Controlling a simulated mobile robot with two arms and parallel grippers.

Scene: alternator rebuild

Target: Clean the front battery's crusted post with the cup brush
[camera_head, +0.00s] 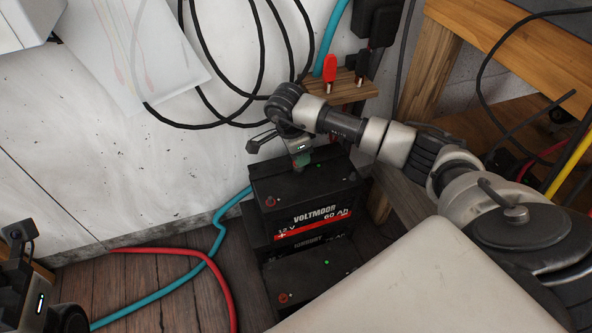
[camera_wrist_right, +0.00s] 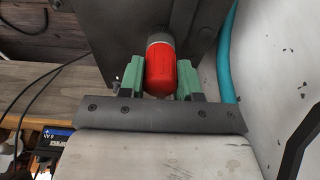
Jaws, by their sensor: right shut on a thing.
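A black battery (camera_head: 330,190) marked VOLTMOOR 60 Ah stands upright by the wall. Its near left post (camera_head: 271,202) is reddish brown. Another black battery (camera_head: 312,284) shows lower and nearer, partly hidden, with a reddish post (camera_head: 282,297). My right gripper (camera_head: 301,160) is over the back part of the VOLTMOOR battery's top. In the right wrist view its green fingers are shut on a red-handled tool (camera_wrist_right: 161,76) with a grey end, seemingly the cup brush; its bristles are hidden. My left gripper (camera_head: 20,245) is at the lower left edge, its jaw opening unclear.
A small wooden shelf (camera_head: 345,91) behind holds a red clamp-like piece (camera_head: 330,70) and a black one. Black cables hang on the white wall. A red cable (camera_head: 215,270) and a teal cable (camera_head: 222,228) cross the wooden floor. A wooden bench (camera_head: 440,60) stands right.

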